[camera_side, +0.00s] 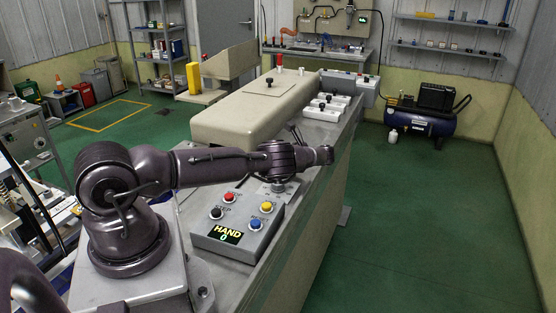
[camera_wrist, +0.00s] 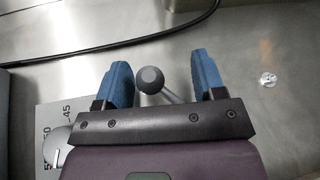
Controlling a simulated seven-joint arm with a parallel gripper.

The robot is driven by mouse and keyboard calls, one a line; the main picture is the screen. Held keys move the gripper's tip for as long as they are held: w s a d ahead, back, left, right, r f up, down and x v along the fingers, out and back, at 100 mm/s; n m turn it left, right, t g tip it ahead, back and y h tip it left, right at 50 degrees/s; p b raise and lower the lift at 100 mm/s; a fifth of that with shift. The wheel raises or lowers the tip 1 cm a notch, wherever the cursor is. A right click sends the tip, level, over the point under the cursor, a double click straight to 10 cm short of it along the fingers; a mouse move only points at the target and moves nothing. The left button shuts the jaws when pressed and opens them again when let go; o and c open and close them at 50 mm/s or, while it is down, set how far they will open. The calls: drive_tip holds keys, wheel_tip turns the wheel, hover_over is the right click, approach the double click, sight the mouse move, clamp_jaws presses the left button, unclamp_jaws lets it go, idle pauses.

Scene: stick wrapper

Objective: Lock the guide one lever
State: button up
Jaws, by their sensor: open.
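A lever with a dark grey ball knob (camera_wrist: 149,79) and a thin grey rod shows in the wrist view, between the fingers of my gripper (camera_wrist: 162,72). The gripper is open, with one blue finger on each side of the knob. The knob is nearer the left finger and appears apart from both. The lever's lower end is hidden behind the gripper body. A light plate with a printed number scale (camera_wrist: 54,122) lies at the lower left. In the side view my wrist hangs low over the machine's near end, and the lever there cannot be made out clearly.
A grey control box (camera_side: 238,228) with coloured buttons and a lit HAND display stands close in front of my wrist. A long beige machine cover (camera_side: 255,108) lies behind it. A black cable (camera_wrist: 110,45) crosses the metal surface. White boxes (camera_side: 327,108) stand further back.

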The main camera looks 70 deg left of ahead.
drive_tip(key=v, duration=1.2)
drive_tip(key=shift+w+d, duration=0.15)
drive_tip(key=shift+d, duration=0.05)
